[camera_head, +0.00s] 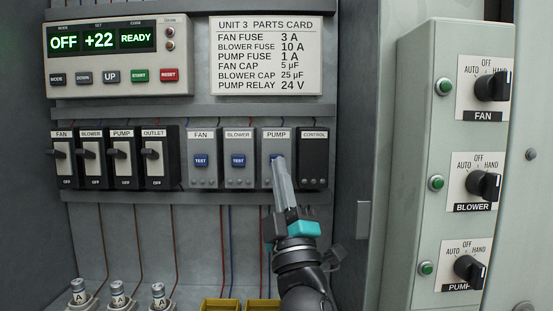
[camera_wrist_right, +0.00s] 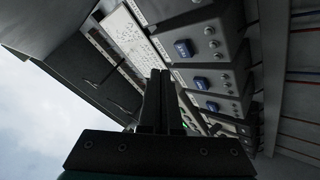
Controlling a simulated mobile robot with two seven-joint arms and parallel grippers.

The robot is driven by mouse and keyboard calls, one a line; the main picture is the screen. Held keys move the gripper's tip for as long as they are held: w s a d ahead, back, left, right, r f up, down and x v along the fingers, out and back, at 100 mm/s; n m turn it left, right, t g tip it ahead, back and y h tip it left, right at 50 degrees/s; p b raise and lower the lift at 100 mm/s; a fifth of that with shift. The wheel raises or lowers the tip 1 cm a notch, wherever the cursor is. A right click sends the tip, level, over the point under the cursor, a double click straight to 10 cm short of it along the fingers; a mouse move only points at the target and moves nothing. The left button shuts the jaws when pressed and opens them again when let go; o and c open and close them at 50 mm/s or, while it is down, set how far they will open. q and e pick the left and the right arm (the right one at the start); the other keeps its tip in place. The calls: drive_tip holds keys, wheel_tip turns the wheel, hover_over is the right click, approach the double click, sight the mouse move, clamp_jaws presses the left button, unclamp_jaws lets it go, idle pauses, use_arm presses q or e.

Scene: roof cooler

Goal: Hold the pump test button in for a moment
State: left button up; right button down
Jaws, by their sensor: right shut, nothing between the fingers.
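The pump module (camera_head: 278,177) is a grey block labelled PUMP in the row of modules in the head view. Its blue test button (camera_head: 273,157) is mostly hidden behind the tip of my right gripper (camera_head: 277,158). My right gripper is shut and empty, with its fingertips at the button; I cannot tell whether they touch it or press it in. In the right wrist view, the shut fingers (camera_wrist_right: 158,80) point at the modules, with blue buttons beside them. My left gripper is in neither view.
Blower module (camera_head: 238,178) and fan module (camera_head: 201,178) with blue TEST buttons stand left of the pump module; the dark control module (camera_head: 314,160) is right. Breakers (camera_head: 153,165) are farther left. A box with knobs (camera_head: 415,150) stands at right. Yellow bins (camera_head: 225,304) sit below.

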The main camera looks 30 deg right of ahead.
drive_tip(key=shift+s+a, duration=0.35)
drive_tip(key=shift+s, duration=0.25)
drive_tip(key=shift+s+a, duration=0.35)
drive_tip(key=shift+s, duration=0.2)
